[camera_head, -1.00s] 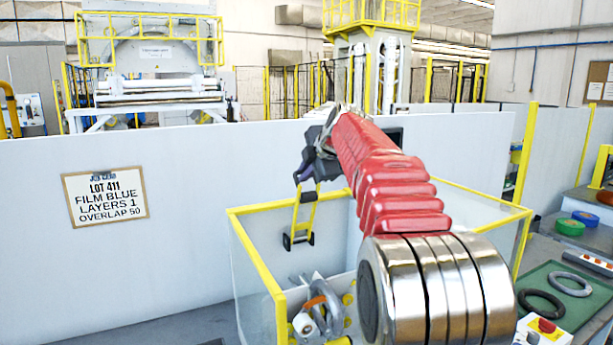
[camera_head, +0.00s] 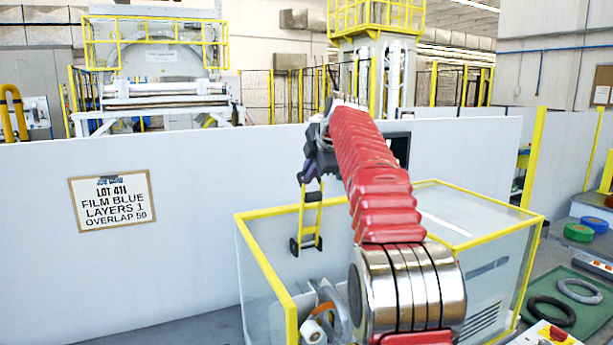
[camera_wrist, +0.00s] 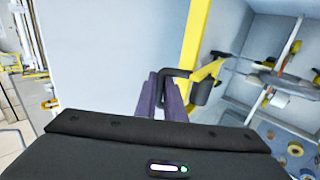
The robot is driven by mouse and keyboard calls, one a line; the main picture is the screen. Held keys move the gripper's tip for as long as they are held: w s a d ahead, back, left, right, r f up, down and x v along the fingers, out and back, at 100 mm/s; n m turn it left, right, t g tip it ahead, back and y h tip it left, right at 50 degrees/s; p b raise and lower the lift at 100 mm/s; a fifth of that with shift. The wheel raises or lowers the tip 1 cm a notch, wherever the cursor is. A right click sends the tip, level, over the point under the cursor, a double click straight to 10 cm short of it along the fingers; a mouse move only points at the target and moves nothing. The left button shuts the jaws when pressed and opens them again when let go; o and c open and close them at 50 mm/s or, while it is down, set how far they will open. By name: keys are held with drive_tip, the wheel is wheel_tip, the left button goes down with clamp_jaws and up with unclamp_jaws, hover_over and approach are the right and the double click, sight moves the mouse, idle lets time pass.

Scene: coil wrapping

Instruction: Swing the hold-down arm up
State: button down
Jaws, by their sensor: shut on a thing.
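The hold-down arm, a yellow two-sided frame (camera_head: 311,221) with black end blocks, stands near upright at the back of the clear-walled enclosure (camera_head: 265,213) in the head view. In the wrist view, part of its yellow bar (camera_wrist: 207,71) shows with a black cylinder beside it. My gripper (camera_head: 309,176) is above the frame at its upper end. Its purple fingers (camera_wrist: 163,98) are closed at a black handle (camera_wrist: 178,73) by the bar. The exact grip is partly hidden by the fingers and gripper body.
A ring-shaped machine part (camera_head: 334,306) sits low in the enclosure, partly behind my arm. A yellow post (camera_wrist: 196,40) runs close beside the handle. A white partition (camera_head: 200,252) stands behind. Dark and grey rings (camera_head: 550,310) lie on a green mat at right.

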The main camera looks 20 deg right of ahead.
drive_tip(key=shift+a+f, duration=0.15)
drive_tip(key=c, duration=1.8)
unclamp_jaws()
drive_tip(key=shift+c, duration=0.2)
drive_tip(key=shift+s, duration=0.1)
drive_tip(key=v, duration=1.3)
drive_tip(key=shift+s+r, duration=0.2)
drive_tip(key=shift+r, duration=0.1)
